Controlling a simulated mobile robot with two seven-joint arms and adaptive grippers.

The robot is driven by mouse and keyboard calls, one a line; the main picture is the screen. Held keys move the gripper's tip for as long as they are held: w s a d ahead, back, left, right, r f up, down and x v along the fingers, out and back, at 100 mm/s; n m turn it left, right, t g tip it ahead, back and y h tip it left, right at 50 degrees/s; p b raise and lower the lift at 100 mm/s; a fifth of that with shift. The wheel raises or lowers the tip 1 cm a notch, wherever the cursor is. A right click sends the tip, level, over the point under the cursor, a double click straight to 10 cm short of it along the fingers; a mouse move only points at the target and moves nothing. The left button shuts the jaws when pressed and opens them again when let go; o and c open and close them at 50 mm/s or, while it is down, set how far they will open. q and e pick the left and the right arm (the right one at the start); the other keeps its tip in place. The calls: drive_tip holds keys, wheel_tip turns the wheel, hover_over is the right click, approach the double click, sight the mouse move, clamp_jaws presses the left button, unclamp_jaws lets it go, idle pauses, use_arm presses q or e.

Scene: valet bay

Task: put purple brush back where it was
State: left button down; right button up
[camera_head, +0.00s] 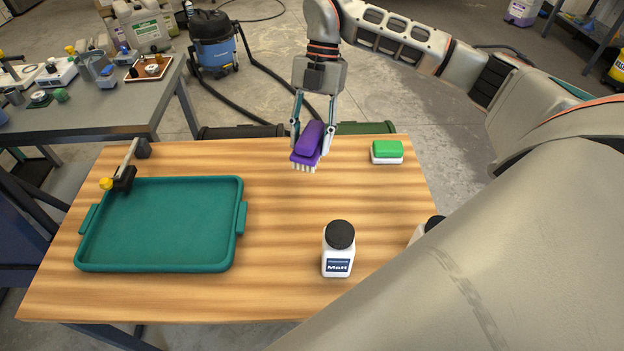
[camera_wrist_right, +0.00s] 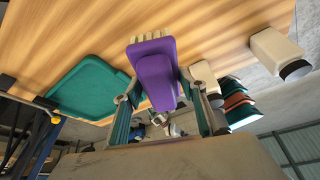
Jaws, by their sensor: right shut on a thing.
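The purple brush (camera_head: 309,141) has pale bristles pointing down. My right gripper (camera_head: 313,132) is shut on it near the back edge of the wooden table (camera_head: 285,230). The brush looks held a little above the table top, though the gap is hard to judge. In the right wrist view the purple brush (camera_wrist_right: 155,70) sits between the two fingers of my right gripper (camera_wrist_right: 165,105), with its bristles toward the wood. My left gripper is in neither view.
An empty teal tray (camera_head: 160,226) lies at the left of the table, with a clamp-like tool (camera_head: 124,175) behind it. A white bottle with a black lid (camera_head: 339,250) stands front right, a second one partly behind my arm. A green and white sponge (camera_head: 387,151) lies back right.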

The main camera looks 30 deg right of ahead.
sight(317, 136)
wheel_tip(317, 136, down, 14)
drive_tip(key=shift+f+b, duration=0.15)
drive_tip(key=shift+b, duration=0.25)
drive_tip(key=o, duration=0.7)
drive_tip(key=shift+f, duration=0.15)
drive_tip(key=shift+c, duration=0.2)
drive_tip(key=o, duration=0.4)
drive_tip(key=v, duration=1.2)
drive_tip(key=shift+r, duration=0.25)
drive_tip(key=shift+a, duration=0.1)
